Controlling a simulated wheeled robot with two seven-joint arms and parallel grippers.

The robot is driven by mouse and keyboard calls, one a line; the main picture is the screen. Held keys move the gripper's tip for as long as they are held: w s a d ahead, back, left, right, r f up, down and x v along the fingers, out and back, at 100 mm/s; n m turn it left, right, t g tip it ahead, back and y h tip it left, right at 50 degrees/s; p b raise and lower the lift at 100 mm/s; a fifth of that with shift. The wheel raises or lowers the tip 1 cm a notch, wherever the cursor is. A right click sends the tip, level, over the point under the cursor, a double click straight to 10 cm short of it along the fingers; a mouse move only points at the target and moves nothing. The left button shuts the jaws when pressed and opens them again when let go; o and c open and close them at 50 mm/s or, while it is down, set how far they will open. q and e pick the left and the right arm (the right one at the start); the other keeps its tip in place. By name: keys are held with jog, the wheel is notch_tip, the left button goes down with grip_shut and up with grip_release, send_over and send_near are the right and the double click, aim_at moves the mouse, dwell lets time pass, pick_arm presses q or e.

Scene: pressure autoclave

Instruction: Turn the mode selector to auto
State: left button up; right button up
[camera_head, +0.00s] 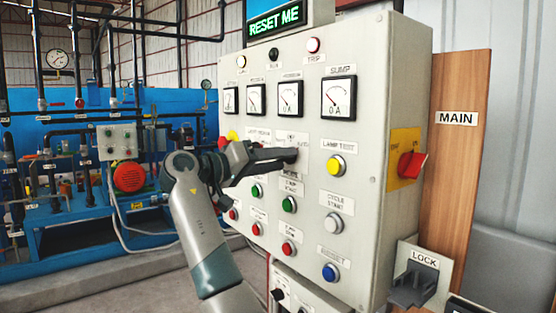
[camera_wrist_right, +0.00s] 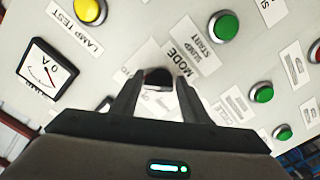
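The mode selector (camera_wrist_right: 158,78) is a small dark knob on the panel, below the MODE label (camera_wrist_right: 182,62) in the right wrist view. My right gripper (camera_wrist_right: 155,82) is at the panel face with one finger on each side of the knob. Its fingers are apart, with a gap on both sides of the knob, so it looks open. In the head view my right gripper (camera_head: 292,156) covers the selector. The knob's pointing direction and its position labels cannot be read. My left gripper is not in view.
The grey control cabinet (camera_head: 385,60) carries gauges, a yellow lamp-test button (camera_head: 336,166), green and red buttons and a blue reset button (camera_head: 330,272). A red main switch (camera_head: 411,165) is on its right side. A display (camera_head: 276,20) reads RESET ME.

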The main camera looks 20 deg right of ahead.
jog(key=shift+o, duration=0.9)
jog(key=shift+a, duration=0.1)
pick_arm(q)
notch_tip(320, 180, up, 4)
jog(key=b, duration=0.1)
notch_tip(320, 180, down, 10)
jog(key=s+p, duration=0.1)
jog(key=p, duration=0.3)
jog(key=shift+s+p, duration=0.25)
jog(key=shift+p, duration=0.05)
pick_arm(e)
jog(key=v, duration=1.7)
jog(key=shift+a, duration=0.1)
